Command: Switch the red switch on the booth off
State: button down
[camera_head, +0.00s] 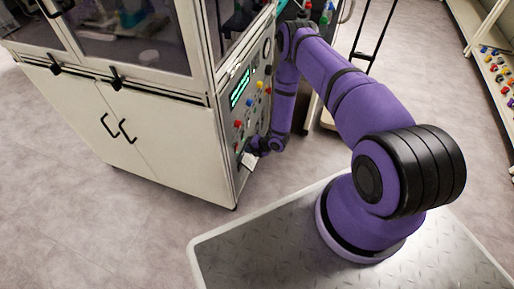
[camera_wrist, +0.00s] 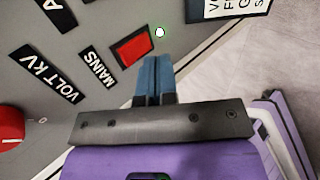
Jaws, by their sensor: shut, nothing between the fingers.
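The red switch (camera_wrist: 134,49) is a small red rectangle in a black frame on the booth's grey panel, beside a label reading MAINS, in the wrist view. My gripper (camera_wrist: 153,60) is shut and empty, its blue fingertips just beside the switch's lower right edge. I cannot tell whether they touch it. In the head view the booth (camera_head: 160,140) is a white cabinet with windows, and its control panel (camera_head: 240,110) faces right. My gripper (camera_head: 247,160) is at the lower part of that panel. The switch cannot be made out there.
A white indicator (camera_wrist: 159,32) with a green rim sits just above the fingertips. A round red knob (camera_wrist: 10,127) is at the left, near a VOLT kV label (camera_wrist: 57,79). A shelf with colourful items (camera_head: 495,70) stands at far right. The floor between is open.

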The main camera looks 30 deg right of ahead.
jog(key=shift+w+a+r, duration=0.15)
jog(key=shift+w+a, duration=0.4)
jog(key=shift+w+a+r, duration=0.15)
jog(key=shift+w+a, duration=0.4)
jog(key=shift+w+a+r, duration=0.1)
jog(key=shift+w+a, duration=0.05)
jog(key=shift+w, duration=0.05)
jog(key=shift+r, duration=0.1)
jog(key=shift+r, duration=0.7)
